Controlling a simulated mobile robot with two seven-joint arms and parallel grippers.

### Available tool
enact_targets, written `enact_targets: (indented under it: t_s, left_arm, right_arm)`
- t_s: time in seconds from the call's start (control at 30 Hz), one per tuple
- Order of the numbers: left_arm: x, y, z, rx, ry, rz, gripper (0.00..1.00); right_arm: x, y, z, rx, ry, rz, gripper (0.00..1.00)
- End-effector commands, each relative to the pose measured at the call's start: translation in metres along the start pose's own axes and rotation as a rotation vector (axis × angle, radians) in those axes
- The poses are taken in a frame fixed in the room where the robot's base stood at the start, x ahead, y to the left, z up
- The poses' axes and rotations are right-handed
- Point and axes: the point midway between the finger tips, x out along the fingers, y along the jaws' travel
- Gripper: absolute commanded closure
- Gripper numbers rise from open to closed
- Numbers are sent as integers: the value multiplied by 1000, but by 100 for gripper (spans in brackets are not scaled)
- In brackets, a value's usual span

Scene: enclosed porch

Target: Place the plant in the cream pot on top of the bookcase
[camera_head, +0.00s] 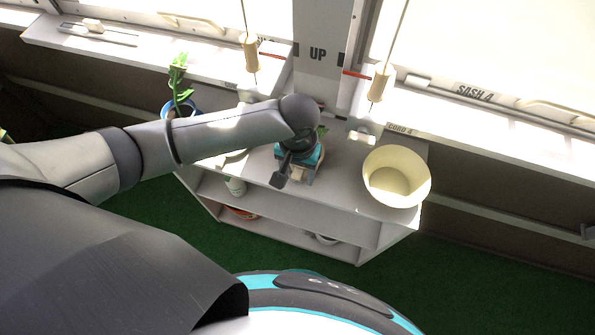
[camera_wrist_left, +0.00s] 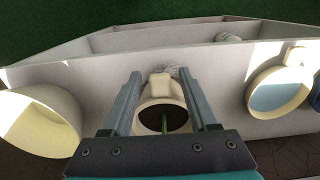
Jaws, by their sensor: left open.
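A small cream pot (camera_wrist_left: 161,86) with dark soil and a green stem is between the fingers of my left gripper (camera_wrist_left: 161,78) in the left wrist view. The gripper is open, with a finger on each side of the pot; I cannot tell whether they touch it. In the head view my left gripper (camera_head: 296,174) is over the middle of the bookcase (camera_head: 345,185) top, and hides most of the plant. A few green leaves (camera_head: 322,131) show behind it. Whether the pot rests on the top is hard to tell. My right gripper is not in view.
A large, empty cream container (camera_head: 397,177) stands at the bookcase's right end. A plant in a blue pot (camera_head: 180,108) is at the left end. Several items sit on the lower shelves. Two wooden pulls (camera_head: 251,54) hang on cords by the windows.

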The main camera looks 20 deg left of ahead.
Motion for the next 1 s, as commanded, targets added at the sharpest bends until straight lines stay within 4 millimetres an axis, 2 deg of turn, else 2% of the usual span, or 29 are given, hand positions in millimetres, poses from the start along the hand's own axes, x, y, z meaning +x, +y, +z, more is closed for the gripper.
enact_targets:
  t_s: [0.3, 0.5, 0.7, 1.0]
  left_arm:
    - [-66, 0, -1, 1, 3, 2, 40]
    - [-102, 0, -1, 0, 2, 1, 40]
    - [-118, 0, -1, 0, 1, 1, 40]
    - [-119, 0, -1, -1, 0, 0, 40]
  right_arm:
    - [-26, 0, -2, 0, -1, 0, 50]
    - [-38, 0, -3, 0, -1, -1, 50]
    - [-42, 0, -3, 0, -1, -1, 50]
    - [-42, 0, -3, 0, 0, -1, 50]
